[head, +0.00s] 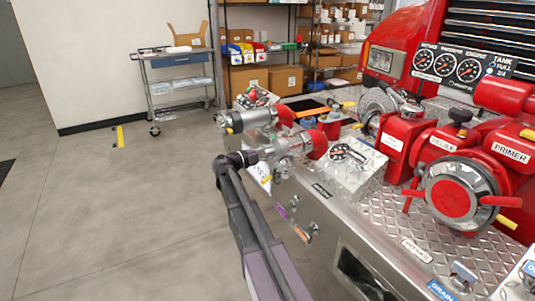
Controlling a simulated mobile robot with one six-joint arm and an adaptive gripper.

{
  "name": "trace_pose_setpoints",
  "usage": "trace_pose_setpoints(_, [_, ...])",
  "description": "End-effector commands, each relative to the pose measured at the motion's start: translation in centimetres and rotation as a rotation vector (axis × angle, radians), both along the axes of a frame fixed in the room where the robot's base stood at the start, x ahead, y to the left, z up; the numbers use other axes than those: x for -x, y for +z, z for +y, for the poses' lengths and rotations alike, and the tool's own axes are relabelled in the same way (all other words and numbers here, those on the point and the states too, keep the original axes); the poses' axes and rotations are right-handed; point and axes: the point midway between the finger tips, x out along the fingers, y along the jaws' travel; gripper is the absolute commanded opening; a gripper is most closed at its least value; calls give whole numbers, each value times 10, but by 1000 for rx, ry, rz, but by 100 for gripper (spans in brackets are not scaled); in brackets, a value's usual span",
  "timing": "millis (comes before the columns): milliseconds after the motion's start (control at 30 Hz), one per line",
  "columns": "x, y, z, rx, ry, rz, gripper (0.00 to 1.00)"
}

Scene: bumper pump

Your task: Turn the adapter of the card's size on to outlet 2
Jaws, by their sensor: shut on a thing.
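My gripper (250,157) is dark and points right at the near one of two silver outlets on the left side of the pump panel. It is shut on a small silver adapter (267,152), mostly hidden by the fingers. The adapter is in line with the mouth of the near silver outlet (291,147), which has a red body behind it. I cannot tell whether they touch or how far any thread is engaged. The far silver outlet (246,118) lies just behind. Outlet numbers and the size card cannot be read here.
A diamond-plate box with a gauge (350,165) stands right of the near outlet. Red valves and a large red-capped inlet (451,193) are further right. Small coloured tags and fittings (301,233) line the front panel below. Open floor lies left, with a cart (177,80) behind.

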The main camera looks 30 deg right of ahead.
Motion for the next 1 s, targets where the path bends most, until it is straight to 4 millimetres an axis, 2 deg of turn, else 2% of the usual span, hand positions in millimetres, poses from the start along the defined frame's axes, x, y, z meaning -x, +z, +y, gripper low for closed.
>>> trace_pose_setpoints(500, [3,-1,2,-11,-5,-190,0])
trace_pose_setpoints(733, [3,-2,2,-12,-5,-198,0])
trace_pose_setpoints(767, [3,-2,2,-12,-6,-198,44])
trace_pose_setpoints(800, [3,-2,2,-11,-5,-198,56])
trace_pose_setpoints(900, [3,-1,2,-11,-3,-197,81])
trace_pose_setpoints(1000, [2,-1,1,-10,-3,-197,81])
